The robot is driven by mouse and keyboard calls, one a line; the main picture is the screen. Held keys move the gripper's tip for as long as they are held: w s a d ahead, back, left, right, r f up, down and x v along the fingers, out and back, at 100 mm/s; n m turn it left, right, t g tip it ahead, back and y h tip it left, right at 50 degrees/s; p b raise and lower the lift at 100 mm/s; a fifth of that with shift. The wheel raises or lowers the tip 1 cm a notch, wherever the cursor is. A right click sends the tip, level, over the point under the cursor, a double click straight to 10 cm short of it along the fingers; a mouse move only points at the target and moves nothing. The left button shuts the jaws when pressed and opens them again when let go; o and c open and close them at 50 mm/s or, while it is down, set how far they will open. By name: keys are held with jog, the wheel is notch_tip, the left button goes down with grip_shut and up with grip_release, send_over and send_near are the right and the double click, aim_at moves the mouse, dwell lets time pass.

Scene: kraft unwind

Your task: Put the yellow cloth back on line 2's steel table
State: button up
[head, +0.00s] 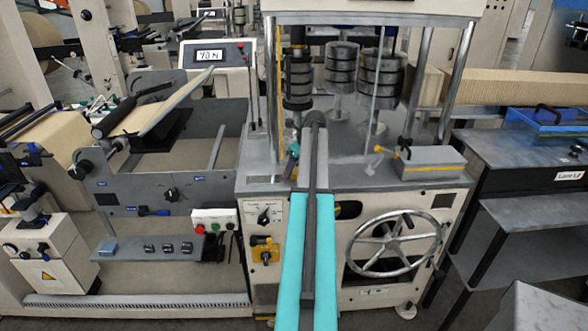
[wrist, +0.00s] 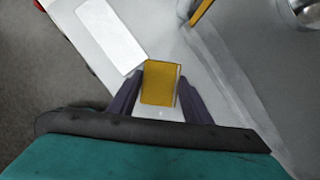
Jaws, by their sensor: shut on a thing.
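A folded yellow cloth (wrist: 160,83) sits between the two dark fingers of my gripper (wrist: 157,100) in the wrist view, and the gripper is shut on it. In the head view my gripper (head: 292,158) is small and partly hidden by my arm, over the left part of the grey machine deck. A dark grey table (head: 500,150) with a label that seems to end in L2 stands at the right edge of the head view, well away from my gripper.
A blue tray (head: 550,120) lies on the right table. A grey block with a yellow part (head: 430,162) sits on the machine deck. Steel posts and dark roller stacks (head: 382,80) rise behind my gripper. A handwheel (head: 395,240) is on the machine front.

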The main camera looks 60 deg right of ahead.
jog(key=shift+f, duration=0.1)
jog(key=o, duration=1.1)
jog(key=b+v, duration=0.2)
jog(key=v, duration=1)
jog(key=shift+r+b, duration=0.2)
jog(key=shift+b, duration=0.2)
jog(key=shift+f, duration=0.1)
